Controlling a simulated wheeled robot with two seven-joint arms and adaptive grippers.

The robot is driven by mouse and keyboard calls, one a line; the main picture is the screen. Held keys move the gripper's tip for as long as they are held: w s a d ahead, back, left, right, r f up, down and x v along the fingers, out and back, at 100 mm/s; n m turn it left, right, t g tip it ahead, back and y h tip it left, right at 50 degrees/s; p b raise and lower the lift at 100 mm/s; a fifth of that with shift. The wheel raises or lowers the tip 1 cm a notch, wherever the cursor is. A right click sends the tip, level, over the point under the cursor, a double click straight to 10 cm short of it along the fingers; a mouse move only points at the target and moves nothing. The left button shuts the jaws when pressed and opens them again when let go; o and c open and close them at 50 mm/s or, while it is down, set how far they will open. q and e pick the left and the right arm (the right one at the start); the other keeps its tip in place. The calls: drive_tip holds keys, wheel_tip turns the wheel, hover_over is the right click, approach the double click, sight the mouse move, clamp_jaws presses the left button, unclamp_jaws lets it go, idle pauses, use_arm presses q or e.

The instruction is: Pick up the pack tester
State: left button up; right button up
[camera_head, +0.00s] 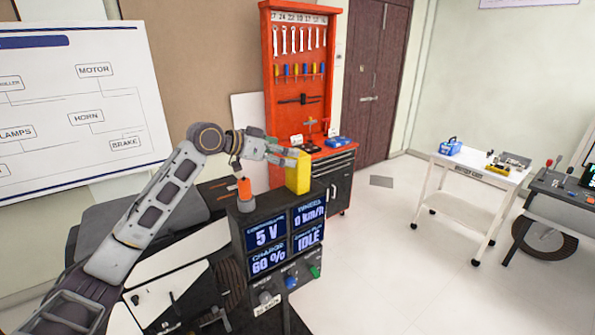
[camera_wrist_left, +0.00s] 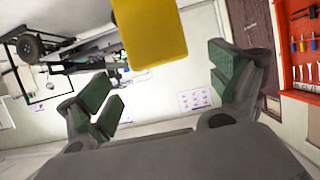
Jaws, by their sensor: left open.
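A yellow block (camera_head: 298,174), the likely pack tester, stands upright at the top back of the dark display console (camera_head: 240,232) in the head view. My left gripper (camera_head: 290,157) reaches in from the left and is at the block's upper part. In the left wrist view, the yellow block (camera_wrist_left: 150,32) shows at the top, between the lines of the two spread fingers. The left gripper (camera_wrist_left: 165,92) is open with green pads and a clear gap. Whether a finger touches the block cannot be told. My right gripper is out of view.
An orange-red cylinder (camera_head: 244,188) stands on the console, left of the yellow block. A red tool cabinet (camera_head: 335,160) is behind. A white cart (camera_head: 465,170) with a blue box (camera_head: 450,147) stands at the right. The floor between is mostly clear.

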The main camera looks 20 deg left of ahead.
use_arm(q)
drive_tip(key=shift+w+d+f, duration=0.15)
drive_tip(key=shift+w+d, duration=0.1)
drive_tip(key=shift+w, duration=0.1)
drive_tip(key=shift+w+d, duration=0.1)
drive_tip(key=shift+p+x, duration=0.8)
drive_tip(key=shift+x, duration=1.2)
drive_tip(key=shift+w+d+f, duration=0.1)
drive_tip(key=shift+w+d, duration=0.15)
drive_tip(key=shift+w, duration=0.1)
drive_tip(key=shift+c, duration=0.3)
drive_tip(key=c, duration=1.6)
